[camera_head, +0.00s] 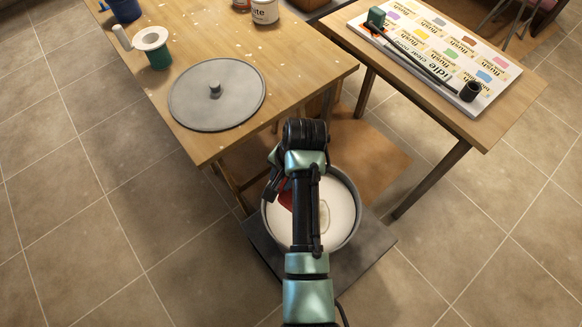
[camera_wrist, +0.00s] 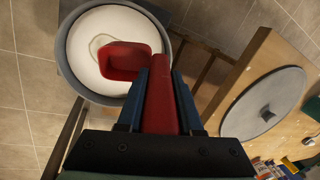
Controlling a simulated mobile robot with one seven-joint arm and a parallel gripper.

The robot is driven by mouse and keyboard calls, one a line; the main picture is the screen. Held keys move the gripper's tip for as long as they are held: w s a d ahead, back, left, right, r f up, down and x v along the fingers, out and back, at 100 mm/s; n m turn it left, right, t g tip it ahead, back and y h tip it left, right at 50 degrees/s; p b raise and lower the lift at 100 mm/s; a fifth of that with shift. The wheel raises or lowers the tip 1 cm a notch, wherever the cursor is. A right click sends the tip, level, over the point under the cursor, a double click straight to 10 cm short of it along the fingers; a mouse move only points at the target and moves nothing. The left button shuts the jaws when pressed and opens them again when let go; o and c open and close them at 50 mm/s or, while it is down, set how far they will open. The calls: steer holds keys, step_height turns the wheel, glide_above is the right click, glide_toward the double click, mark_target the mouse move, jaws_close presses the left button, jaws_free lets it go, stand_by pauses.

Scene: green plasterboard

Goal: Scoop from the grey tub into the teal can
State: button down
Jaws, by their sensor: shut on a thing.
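The grey tub (camera_head: 357,215) stands on the floor side of the table, filled with white material that has a shallow hollow. It also shows in the wrist view (camera_wrist: 66,72). My gripper (camera_wrist: 160,92) is shut on the handle of a red scoop (camera_wrist: 122,62). The scoop's head appears over the tub's white surface; its inside looks red, with no white load visible. In the head view my arm hides most of the scoop (camera_head: 285,198). The teal can (camera_head: 159,60) stands upright at the table's left side, with a white ring-shaped piece on top.
A grey round lid (camera_head: 190,100) with a knob lies on the wooden table (camera_head: 290,75). A blue container (camera_head: 125,9) and a white pot (camera_head: 264,12) stand at the back. The right table (camera_head: 510,100) holds a printed board. The tub rests on a dark slab (camera_head: 345,268).

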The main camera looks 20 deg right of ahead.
steer(key=w+d+m, duration=0.1)
steer(key=d+f+m+t, duration=0.1)
steer(key=shift+w+f+m, duration=0.25)
steer(key=shift+w+m, duration=0.05)
steer(key=shift+w, duration=0.1)
step_height(320, 180, down, 13)
steer(key=b, duration=1.1)
steer(key=shift+m+b, duration=0.3)
steer(key=shift+b, duration=0.1)
steer(key=shift+w+d, duration=0.1)
step_height(320, 180, up, 13)
steer(key=g+h+p, duration=0.1)
steer(key=g+p, duration=0.2)
steer(key=p, duration=0.9)
steer(key=shift+h, duration=0.3)
